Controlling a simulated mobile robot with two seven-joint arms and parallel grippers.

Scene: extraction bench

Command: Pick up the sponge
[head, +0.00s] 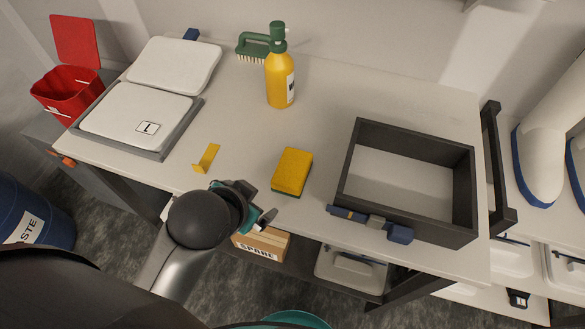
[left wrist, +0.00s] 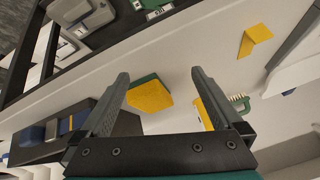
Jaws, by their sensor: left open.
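The sponge (head: 292,171) is a yellow block with a green underside, lying flat on the pale bench near its front edge. My left gripper (head: 262,204) is open and empty at the front edge, just left of and nearer than the sponge, apart from it. In the left wrist view, the sponge (left wrist: 150,97) shows between the two open fingers (left wrist: 160,74), beyond their tips. My right gripper is not in view.
A dark open-topped frame (head: 409,136) stands right of the sponge, with a blue-ended object (head: 372,222) at its front. A yellow angled piece (head: 207,158) lies left. A yellow bottle (head: 280,80) and green brush (head: 254,47) stand behind. Bench around the sponge is clear.

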